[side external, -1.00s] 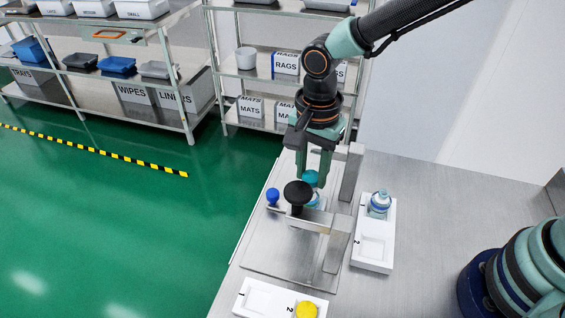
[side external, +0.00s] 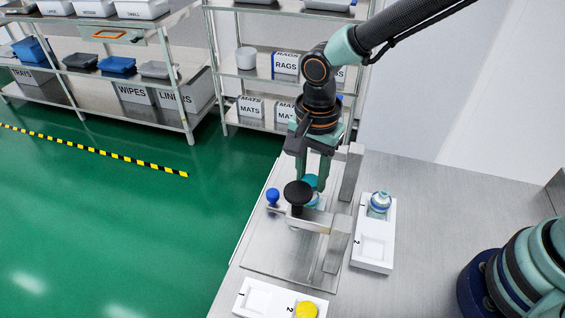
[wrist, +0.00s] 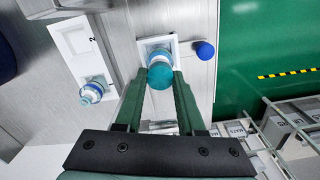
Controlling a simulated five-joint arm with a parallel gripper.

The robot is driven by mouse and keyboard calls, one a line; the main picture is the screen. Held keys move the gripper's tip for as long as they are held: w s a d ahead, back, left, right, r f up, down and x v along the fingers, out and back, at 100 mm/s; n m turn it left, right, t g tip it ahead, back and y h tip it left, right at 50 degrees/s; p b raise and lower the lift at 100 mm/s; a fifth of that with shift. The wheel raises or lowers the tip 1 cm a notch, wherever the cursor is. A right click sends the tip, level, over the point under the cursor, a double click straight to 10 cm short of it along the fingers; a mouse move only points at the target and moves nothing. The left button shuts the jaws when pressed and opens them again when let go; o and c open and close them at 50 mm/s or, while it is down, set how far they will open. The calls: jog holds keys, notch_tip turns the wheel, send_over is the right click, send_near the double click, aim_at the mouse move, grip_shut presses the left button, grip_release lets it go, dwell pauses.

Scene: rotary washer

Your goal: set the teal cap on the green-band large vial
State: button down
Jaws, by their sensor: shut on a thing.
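My gripper (side external: 314,176) is shut on the teal cap (wrist: 160,75), which also shows between the fingers in the side view (side external: 311,181). Below it, a clear vial with a blue-looking band (wrist: 157,55) stands in a white square holder (wrist: 143,43) on the metal fixture. The cap overlaps the vial in the wrist view; I cannot tell whether they touch. A second vial with a bluish band (side external: 379,204) sits in slot 1 of the right white tray (side external: 388,261). I cannot make out a green band on either vial.
A black round knob (side external: 298,194) partly hides the held cap and vial. A blue ball-shaped knob (side external: 273,196) is to its left. Metal uprights (side external: 351,172) stand close to the right. A yellow cap (side external: 306,310) lies in the front white tray (side external: 246,302).

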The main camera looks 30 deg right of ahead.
jog(key=shift+f, duration=0.1)
jog(key=shift+c, duration=2.2)
grip_release()
notch_tip(320, 180, up, 12)
jog(key=s+d+r+n+t, duration=0.2)
jog(key=d+n, duration=0.4)
jog(key=d, duration=0.4)
jog(key=s+d+r+n+t, duration=0.1)
jog(key=s+d+n+t, duration=0.2)
jog(key=d+n, duration=0.3)
jog(key=d, duration=0.5)
jog(key=shift+s+r+t, duration=0.25)
jog(key=shift+r+t, duration=0.05)
jog(key=shift+r, duration=0.1)
